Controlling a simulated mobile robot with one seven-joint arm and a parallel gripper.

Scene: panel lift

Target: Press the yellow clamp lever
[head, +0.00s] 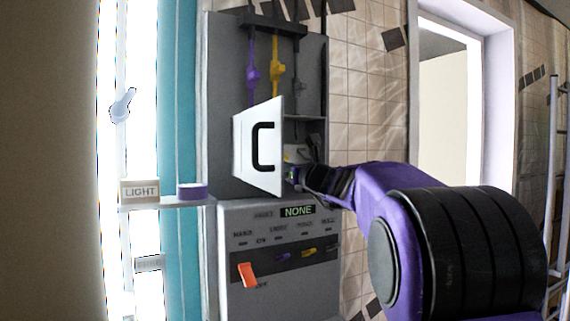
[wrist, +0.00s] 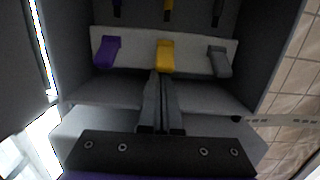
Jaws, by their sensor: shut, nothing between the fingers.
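In the wrist view the yellow clamp lever (wrist: 166,56) sits in the middle of a pale strip, between a purple lever (wrist: 106,52) and a grey lever (wrist: 219,62). My gripper (wrist: 159,76) is shut and empty. Its fingertips are right at the lower end of the yellow lever; I cannot tell whether they touch it. The yellow clamp lever is not clearly visible there.
Purple (head: 253,75), yellow (head: 276,72) and grey (head: 299,86) hanging parts are above the recess. A lower panel has a display reading NONE (head: 298,211) and an orange switch (head: 247,275). A shelf on the left holds a LIGHT block (head: 140,191) and a purple puck (head: 192,190).

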